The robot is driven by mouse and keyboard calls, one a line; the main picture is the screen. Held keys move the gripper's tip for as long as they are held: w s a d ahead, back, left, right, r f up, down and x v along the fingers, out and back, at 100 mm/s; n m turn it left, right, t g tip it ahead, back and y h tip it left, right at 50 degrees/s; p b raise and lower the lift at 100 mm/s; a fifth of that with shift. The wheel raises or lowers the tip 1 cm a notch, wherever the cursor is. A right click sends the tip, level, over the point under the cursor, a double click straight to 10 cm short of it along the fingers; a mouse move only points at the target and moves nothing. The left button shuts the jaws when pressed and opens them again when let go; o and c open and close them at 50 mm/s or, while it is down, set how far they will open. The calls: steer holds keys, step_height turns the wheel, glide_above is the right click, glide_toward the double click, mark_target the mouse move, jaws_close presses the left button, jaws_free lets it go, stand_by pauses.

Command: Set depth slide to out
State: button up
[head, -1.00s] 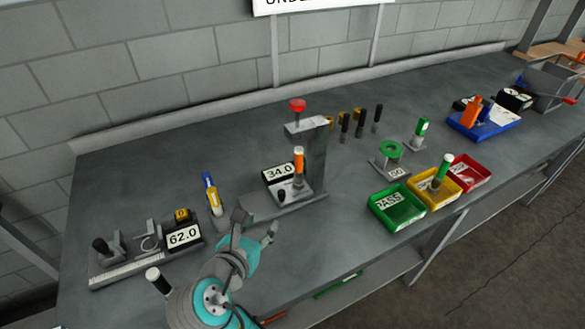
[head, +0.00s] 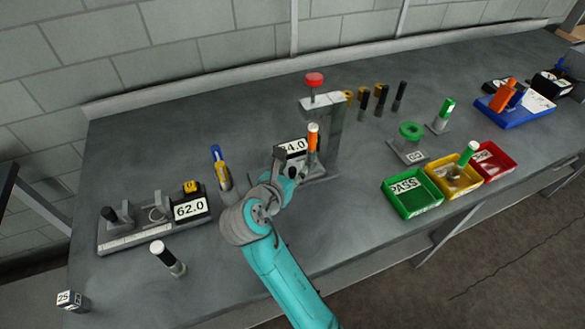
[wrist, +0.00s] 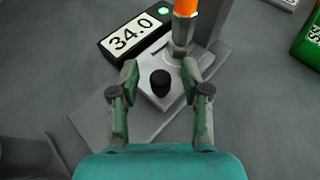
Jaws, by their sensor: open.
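The slide plate (wrist: 149,101) carries a black knob (wrist: 160,80) and sits on the grey base of the press with the 34.0 display (wrist: 132,36). I take this plate to be the depth slide; no label shows on it. An orange cylinder (wrist: 185,8) on a metal holder stands just behind the knob. My gripper (wrist: 160,72) is open, with one finger on each side of the knob and nothing held. In the head view my gripper (head: 283,164) covers the knob and most of the plate.
A press column with a red button (head: 314,79) rises behind. A white-capped cylinder (head: 167,258) stands in front. Green (head: 411,211), yellow and red bins are right. Bare bench lies between.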

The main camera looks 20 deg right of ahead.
steer(key=shift+w+d+f, duration=0.15)
steer(key=shift+w+d, duration=0.1)
jaws_close()
steer(key=shift+a, duration=4.45)
jaws_free()
steer(key=shift+a, duration=0.15)
